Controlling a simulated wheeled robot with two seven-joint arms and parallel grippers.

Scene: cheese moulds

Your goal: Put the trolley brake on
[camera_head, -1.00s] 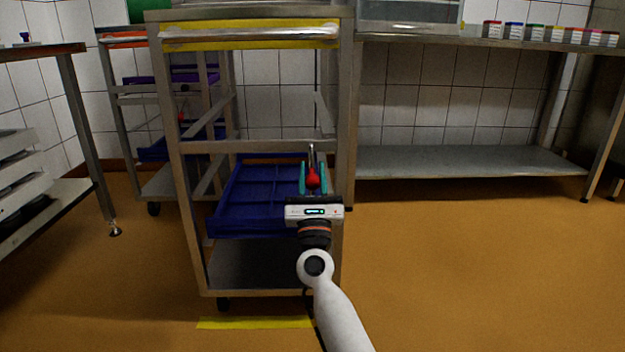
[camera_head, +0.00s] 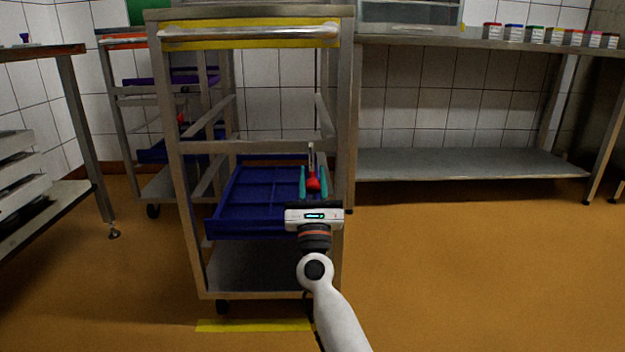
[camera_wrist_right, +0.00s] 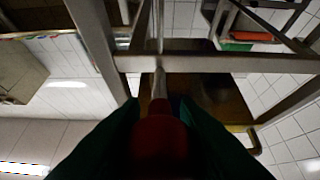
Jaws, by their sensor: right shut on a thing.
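The brake lever is a thin metal rod (camera_head: 310,156) with a red knob (camera_head: 313,184), at the trolley's right front side. My right gripper (camera_head: 313,180) has its teal fingers on either side of the red knob and is shut on it. In the right wrist view, the red knob (camera_wrist_right: 160,138) sits between the dark fingers, with the rod (camera_wrist_right: 159,84) running away from it. My left gripper is not in view.
A second trolley (camera_head: 125,120) stands behind at left, a table (camera_head: 75,100) farther left, a steel bench (camera_head: 460,163) at right. The right floor is clear.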

